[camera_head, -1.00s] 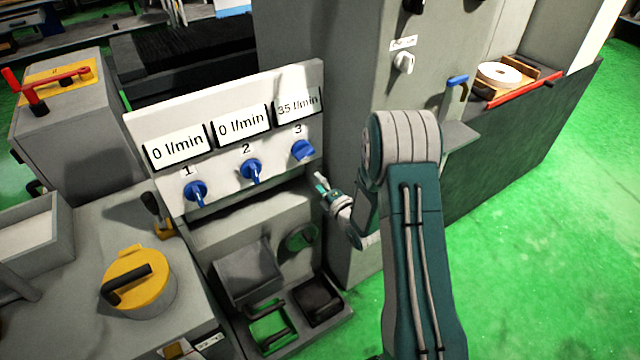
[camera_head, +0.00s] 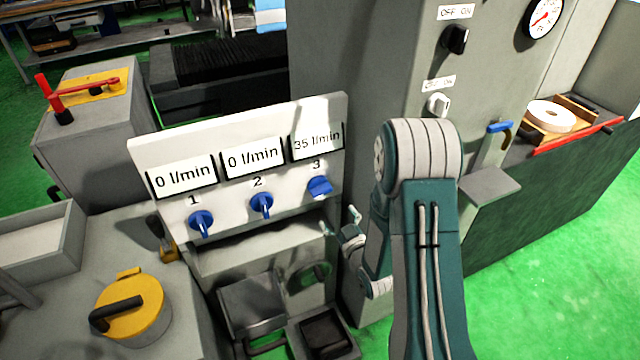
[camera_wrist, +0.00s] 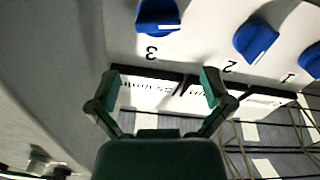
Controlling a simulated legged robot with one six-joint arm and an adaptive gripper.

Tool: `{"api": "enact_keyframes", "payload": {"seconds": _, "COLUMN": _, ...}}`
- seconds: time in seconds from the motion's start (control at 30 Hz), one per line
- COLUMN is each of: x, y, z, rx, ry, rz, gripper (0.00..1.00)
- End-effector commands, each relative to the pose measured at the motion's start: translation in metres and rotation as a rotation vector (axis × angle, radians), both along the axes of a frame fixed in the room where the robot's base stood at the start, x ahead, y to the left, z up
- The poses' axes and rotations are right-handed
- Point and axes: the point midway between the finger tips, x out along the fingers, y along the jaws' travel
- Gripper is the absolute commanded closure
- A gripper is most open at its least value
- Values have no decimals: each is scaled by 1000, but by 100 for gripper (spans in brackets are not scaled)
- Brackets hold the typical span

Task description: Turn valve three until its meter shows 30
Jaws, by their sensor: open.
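Valve three (camera_head: 320,187) is a blue knob on the white panel (camera_head: 150,150), under the label 3. Its meter (camera_head: 317,142) reads 35 l/min. Valve one (camera_head: 201,223) and valve two (camera_head: 262,205) are similar blue knobs, and both of their meters read 0 l/min. My gripper (camera_head: 341,221) is open and empty, a little below and right of valve three, apart from it. In the wrist view the panel looks upside down; valve three (camera_wrist: 158,16) is at the top, beyond the spread fingers of my gripper (camera_wrist: 162,84).
A grey machine column (camera_head: 375,60) with switches stands right of the panel, close to my gripper. A ledge with dark trays (camera_head: 325,335) lies below. A yellow-lidded canister (camera_head: 130,305) stands at left. Green floor (camera_head: 560,280) is free at right.

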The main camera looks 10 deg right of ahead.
Motion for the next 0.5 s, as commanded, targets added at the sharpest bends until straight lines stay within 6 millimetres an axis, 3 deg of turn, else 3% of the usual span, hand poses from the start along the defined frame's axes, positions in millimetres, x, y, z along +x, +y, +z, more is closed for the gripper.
{"api": "enact_keyframes", "payload": {"seconds": 0.17, "x": 17, "y": 1, "z": 0, "rx": 7, "ry": -2, "rz": 0, "gripper": 0}}
{"api": "enact_keyframes", "payload": {"seconds": 0.5, "x": 78, "y": 13, "z": 0, "rx": 5, "ry": -2, "rz": 2, "gripper": 0}}
